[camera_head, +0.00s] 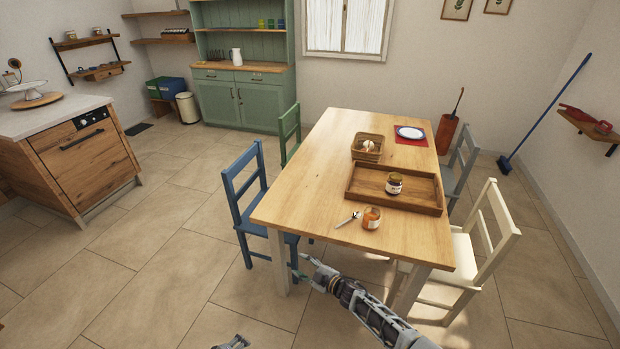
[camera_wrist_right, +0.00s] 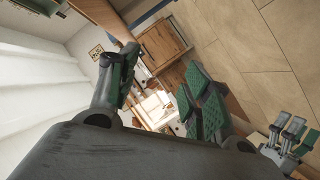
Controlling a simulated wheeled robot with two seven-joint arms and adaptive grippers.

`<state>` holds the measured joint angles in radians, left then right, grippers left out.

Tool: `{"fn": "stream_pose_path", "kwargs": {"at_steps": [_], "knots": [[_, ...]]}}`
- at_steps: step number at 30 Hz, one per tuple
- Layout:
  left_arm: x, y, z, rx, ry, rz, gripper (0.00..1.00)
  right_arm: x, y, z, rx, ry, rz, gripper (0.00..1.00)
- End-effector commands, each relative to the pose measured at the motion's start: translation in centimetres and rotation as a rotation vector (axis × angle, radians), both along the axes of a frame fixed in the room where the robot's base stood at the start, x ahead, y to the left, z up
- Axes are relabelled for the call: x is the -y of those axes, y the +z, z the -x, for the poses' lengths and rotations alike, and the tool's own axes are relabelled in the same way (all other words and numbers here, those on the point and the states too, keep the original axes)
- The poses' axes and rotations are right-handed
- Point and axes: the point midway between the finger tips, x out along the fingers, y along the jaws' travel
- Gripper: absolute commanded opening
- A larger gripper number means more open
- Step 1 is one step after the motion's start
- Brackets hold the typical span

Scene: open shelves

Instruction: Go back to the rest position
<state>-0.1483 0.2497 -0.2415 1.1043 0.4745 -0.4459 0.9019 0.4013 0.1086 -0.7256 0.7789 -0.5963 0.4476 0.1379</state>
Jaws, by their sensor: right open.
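My right gripper (camera_head: 303,271) is in front of the table's near edge, low beside its front left leg. In the right wrist view its two green-padded fingers (camera_wrist_right: 162,92) stand apart with nothing between them. My left gripper (camera_head: 234,343) only just shows at the bottom edge of the head view. An orange jar (camera_head: 371,218) and a spoon (camera_head: 347,219) lie in front of the tray.
A blue chair (camera_head: 244,194) stands at the table's left side, close to my right gripper. A cream chair (camera_head: 489,235) stands at the right. A basket (camera_head: 367,147) and a plate (camera_head: 410,132) are farther back on the table. The tiled floor (camera_head: 150,265) at left is clear.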

Motion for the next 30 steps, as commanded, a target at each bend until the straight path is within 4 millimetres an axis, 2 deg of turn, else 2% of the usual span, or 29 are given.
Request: {"fn": "stream_pose_path", "kwargs": {"at_steps": [1,8,14,21,26,30], "knots": [[0.0,-0.2,1.3,-0.011,-0.031,-0.025,0.86,1.2,-1.3,1.0,-0.048,-0.049,-0.004,0.49],[-0.6,-2.3,6.5,-0.051,-0.199,-0.146,0.86,6.9,-8.2,5.7,-0.253,-0.266,-0.004,0.49],[-0.8,-3.6,11.0,-0.087,-0.346,-0.230,0.86,11.7,-13.7,11.4,-0.429,-0.436,0.010,0.49],[-0.7,-4.7,16.1,-0.128,-0.516,-0.307,0.86,16.7,-19.2,19.7,-0.632,-0.612,0.039,0.49],[-0.5,-5.2,19.4,-0.153,-0.629,-0.349,0.86,19.6,-22.0,25.9,-0.761,-0.717,0.064,0.49],[-0.3,-5.4,22.3,-0.173,-0.724,-0.377,0.86,21.8,-24.1,31.6,-0.874,-0.803,0.087,0.49]]}}
